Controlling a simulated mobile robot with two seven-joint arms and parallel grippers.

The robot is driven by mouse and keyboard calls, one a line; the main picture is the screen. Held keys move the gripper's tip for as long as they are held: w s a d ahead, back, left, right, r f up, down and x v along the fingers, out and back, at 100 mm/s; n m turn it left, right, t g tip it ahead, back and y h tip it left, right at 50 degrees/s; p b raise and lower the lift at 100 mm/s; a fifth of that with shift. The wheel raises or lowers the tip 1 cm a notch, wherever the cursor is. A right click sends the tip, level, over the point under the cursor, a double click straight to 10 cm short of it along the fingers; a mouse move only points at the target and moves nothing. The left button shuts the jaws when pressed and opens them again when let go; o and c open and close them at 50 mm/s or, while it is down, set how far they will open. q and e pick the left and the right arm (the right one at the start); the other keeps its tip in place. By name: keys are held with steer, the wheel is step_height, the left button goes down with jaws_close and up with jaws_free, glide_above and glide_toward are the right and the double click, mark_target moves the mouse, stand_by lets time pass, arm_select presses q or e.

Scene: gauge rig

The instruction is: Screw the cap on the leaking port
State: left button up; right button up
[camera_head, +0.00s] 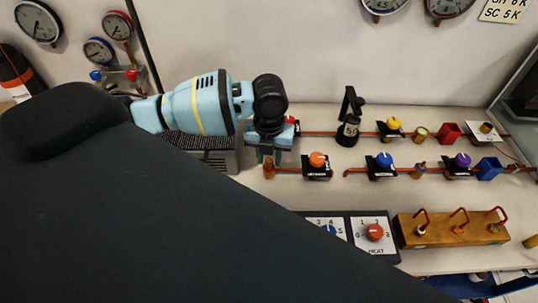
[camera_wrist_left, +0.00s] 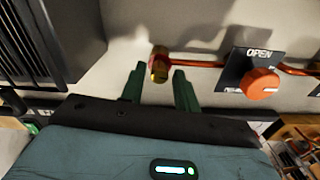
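My left gripper (camera_head: 268,158) points down at the left end of the lower pipe. In the left wrist view, its two green fingers (camera_wrist_left: 158,72) are apart and empty. A brass fitting with a reddish end (camera_wrist_left: 159,64) sits at the pipe end, in the gap between the fingertips, with space on both sides. It also shows in the head view (camera_head: 268,168). Whether it is the cap or the port I cannot tell. No leak shows clearly. A loose-looking brass piece (camera_head: 531,241) lies at the far right edge. My right gripper is not in view.
An orange knob (camera_head: 318,160) on a black plate stands right of the fitting. Blue (camera_head: 384,160) and purple (camera_head: 462,160) knobs follow along that pipe. A black device (camera_head: 349,118) stands behind.

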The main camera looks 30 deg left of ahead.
arm_select(q)
steer(key=n, duration=0.4)
steer(key=shift+n, duration=0.4)
steer(key=n, duration=0.4)
steer(key=shift+n, duration=0.4)
jaws_close()
steer(key=m, duration=0.3)
steer(key=shift+m, duration=1.1)
